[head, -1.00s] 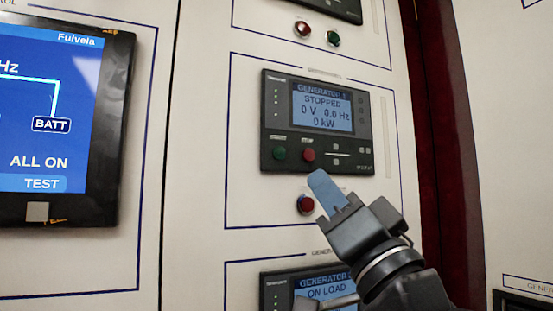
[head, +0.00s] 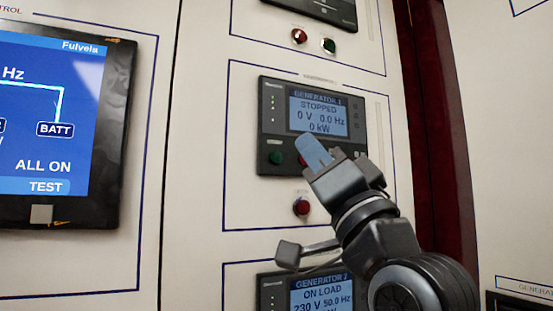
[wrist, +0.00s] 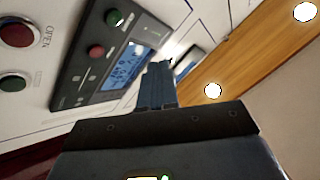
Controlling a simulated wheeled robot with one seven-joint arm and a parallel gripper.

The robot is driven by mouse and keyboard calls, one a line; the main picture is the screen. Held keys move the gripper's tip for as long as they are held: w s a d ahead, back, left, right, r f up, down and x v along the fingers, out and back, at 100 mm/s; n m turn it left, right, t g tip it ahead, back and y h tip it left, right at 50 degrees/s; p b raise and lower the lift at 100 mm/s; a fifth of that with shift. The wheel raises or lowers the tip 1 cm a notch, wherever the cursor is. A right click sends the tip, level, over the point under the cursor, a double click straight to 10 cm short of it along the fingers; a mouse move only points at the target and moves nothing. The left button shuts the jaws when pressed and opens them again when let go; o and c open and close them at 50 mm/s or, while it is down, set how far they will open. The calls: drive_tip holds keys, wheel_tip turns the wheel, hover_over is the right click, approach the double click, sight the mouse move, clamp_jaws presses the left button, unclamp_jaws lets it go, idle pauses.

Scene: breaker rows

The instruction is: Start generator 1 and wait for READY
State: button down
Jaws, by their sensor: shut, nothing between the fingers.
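The generator 1 controller (head: 268,120) is a dark panel on the white cabinet in the head view. Its blue screen (head: 319,105) reads STOPPED, 0 V, 0.0 Hz, 0 kW. Its green button (head: 275,157) shows at the lower left. The red button to its right is mostly hidden behind my fingers. My gripper (head: 314,150) is shut and empty, its blue-grey fingertips in front of the controller's lower middle. Contact cannot be told. In the wrist view the fingers (wrist: 158,80) point toward a controller with a green button (wrist: 114,17) and a red button (wrist: 95,50).
A generator 2 controller (head: 270,295) below reads ON LOAD. A red button (head: 301,207) sits under the generator 1 controller; red (head: 299,36) and green (head: 328,45) buttons sit above. A large touchscreen (head: 45,120) is at the left. A dark red post (head: 440,150) stands right.

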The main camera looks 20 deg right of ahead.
drive_tip(key=shift+w+b, duration=0.4)
drive_tip(key=shift+w, duration=3)
drive_tip(key=shift+w, duration=0.1)
drive_tip(key=shift+w, duration=0.35)
drive_tip(key=shift+w, duration=0.4)
drive_tip(key=shift+s, duration=0.85)
drive_tip(key=s+p, duration=0.1)
drive_tip(key=s, duration=0.4)
idle(0.4)
